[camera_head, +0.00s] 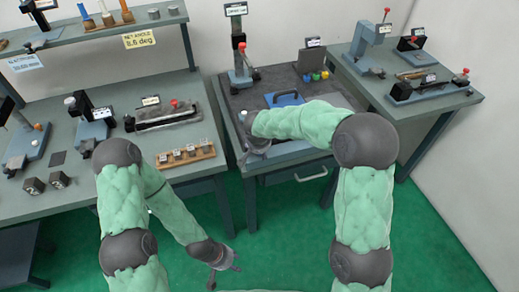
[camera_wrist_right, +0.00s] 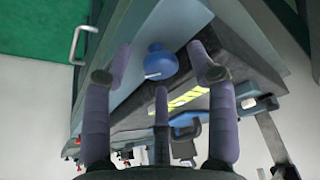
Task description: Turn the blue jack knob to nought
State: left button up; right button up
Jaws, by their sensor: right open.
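The blue knob (camera_wrist_right: 160,62) shows in the right wrist view, with a short white mark on its lower left edge. It lies ahead of my right gripper (camera_wrist_right: 158,78), between its spread fingers, and I see no finger closed on it. In the head view my right gripper (camera_head: 256,150) is over the near left part of the middle table (camera_head: 262,176); the forearm partly hides it, and I cannot make out the knob there. My left gripper (camera_head: 226,266) hangs low over the green floor, away from the tables, with its fingers apart and empty.
A yellow-black strip (camera_wrist_right: 188,98) lies near the blue knob. A wooden rack (camera_head: 186,155) stands on the left bench.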

jog(key=c, duration=1.1)
jog(key=shift+c, duration=0.2)
jog(key=shift+d+n, duration=0.1)
jog(key=shift+n, duration=0.4)
